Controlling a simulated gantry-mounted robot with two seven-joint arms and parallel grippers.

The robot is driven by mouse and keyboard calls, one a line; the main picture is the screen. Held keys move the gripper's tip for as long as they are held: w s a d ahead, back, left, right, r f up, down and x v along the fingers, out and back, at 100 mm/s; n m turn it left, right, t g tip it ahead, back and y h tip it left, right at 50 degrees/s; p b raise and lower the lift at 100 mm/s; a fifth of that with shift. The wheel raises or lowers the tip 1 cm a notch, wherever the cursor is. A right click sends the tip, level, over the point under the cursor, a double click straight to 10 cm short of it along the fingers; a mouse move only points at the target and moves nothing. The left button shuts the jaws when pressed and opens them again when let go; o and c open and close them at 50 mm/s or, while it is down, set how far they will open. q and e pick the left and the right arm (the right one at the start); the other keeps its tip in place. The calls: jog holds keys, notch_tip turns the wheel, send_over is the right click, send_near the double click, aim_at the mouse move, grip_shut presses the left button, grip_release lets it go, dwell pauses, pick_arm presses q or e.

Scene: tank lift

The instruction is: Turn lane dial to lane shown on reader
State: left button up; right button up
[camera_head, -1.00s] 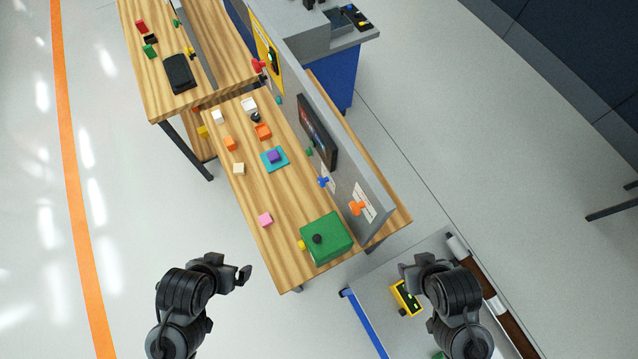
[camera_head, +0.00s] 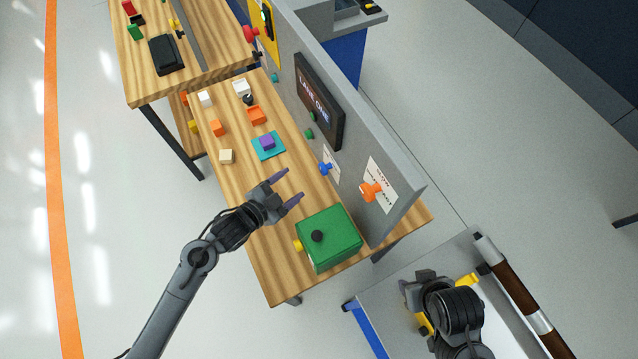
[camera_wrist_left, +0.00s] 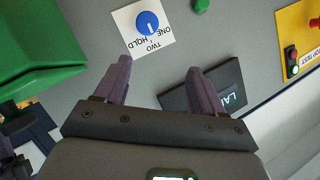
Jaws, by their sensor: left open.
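The lane dial is a blue knob (camera_head: 326,168) on a white card on the grey upright panel. In the left wrist view the dial (camera_wrist_left: 148,22) shows round, with ONE, TWO and HOLD printed around it. A small white mark is on its face; its exact setting is hard to tell. The dark reader screen (camera_head: 320,100) farther along the panel reads LANE ONE. My left gripper (camera_head: 291,187) is open and empty over the table, fingers toward the panel, apart from the dial.
A green box (camera_head: 330,238) with a black knob stands at the table's near end. An orange knob (camera_head: 372,192) sits on the panel nearer than the dial. Green buttons (camera_head: 309,134) are beyond the dial. Several small blocks and a teal mat (camera_head: 258,155) lie on the table.

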aim_at(320, 170)
pick_arm(q)
jog(key=w+a+f+m+g+h+b, duration=0.1)
jog(key=w+f+m+g+h+b, duration=0.25)
jog(key=f+m+h+b, duration=0.45)
jog(key=shift+n+t+y, duration=0.45)
jog(key=shift+n+y, duration=0.05)
jog(key=shift+y, duration=0.1)
jog(key=b+x, duration=0.1)
jog(key=x, duration=0.8)
jog(key=shift+w+b, duration=0.4)
jog(key=shift+w+d, duration=0.35)
jog(key=shift+d, duration=0.25)
pick_arm(e)
notch_tip(320, 170, down, 12)
jog(key=shift+f, duration=0.15)
jog(key=shift+d, duration=0.1)
pick_arm(q)
jog(key=c, duration=1.1)
